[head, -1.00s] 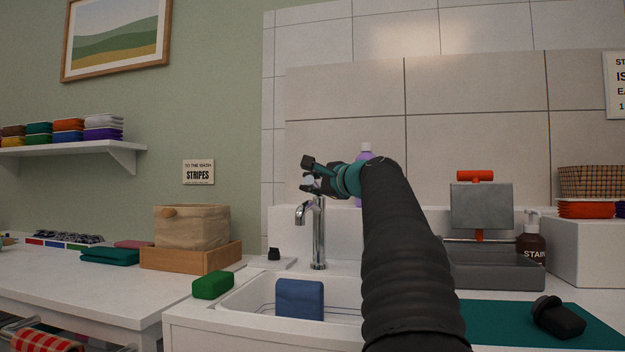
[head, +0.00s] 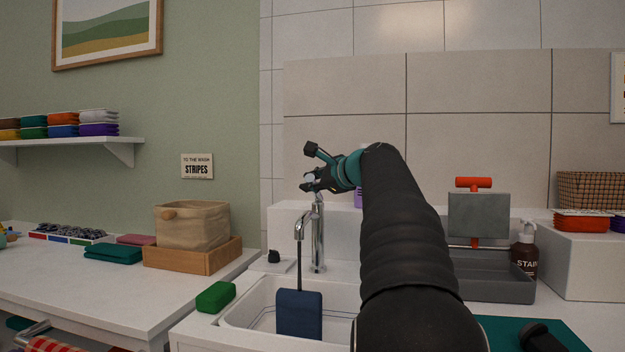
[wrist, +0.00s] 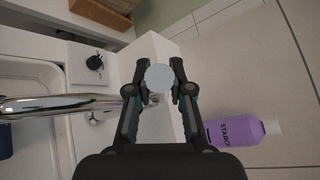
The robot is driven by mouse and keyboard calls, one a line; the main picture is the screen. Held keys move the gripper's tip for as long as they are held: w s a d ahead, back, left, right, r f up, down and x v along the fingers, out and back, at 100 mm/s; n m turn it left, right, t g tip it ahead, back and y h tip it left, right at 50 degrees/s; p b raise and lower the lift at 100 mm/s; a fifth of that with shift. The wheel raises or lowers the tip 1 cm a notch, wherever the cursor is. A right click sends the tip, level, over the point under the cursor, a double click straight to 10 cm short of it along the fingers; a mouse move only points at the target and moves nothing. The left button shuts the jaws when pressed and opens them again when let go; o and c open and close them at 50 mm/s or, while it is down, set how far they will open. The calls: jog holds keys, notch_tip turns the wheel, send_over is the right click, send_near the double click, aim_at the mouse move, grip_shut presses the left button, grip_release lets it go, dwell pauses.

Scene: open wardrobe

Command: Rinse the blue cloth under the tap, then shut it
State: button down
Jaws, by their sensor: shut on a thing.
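The blue cloth (head: 299,314) stands as a dark blue block in the white sink (head: 250,303), below the spout of the chrome tap (head: 318,240). A thin dark stream runs from the spout down to the cloth. My gripper (head: 310,184) is at the top of the tap. In the wrist view its two fingers are closed on the pale round tap knob (wrist: 160,78). The tap's chrome spout also shows there (wrist: 60,104), reaching left over the sink. The cloth's lower part is partly hidden by the sink's front rim.
A green block (head: 215,297) sits on the sink's left rim. A purple bottle (wrist: 238,131) stands close beside my gripper. A grey press with a red handle (head: 478,215) and a brown stain bottle (head: 524,252) are to the right. A beige basket (head: 192,226) stands left.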

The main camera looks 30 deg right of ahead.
jog(key=c, duration=1.3)
grip_release()
jog(key=shift+s, duration=0.1)
jog(key=v, duration=1.1)
jog(key=shift+s, duration=0.4)
jog(key=shift+r, duration=0.1)
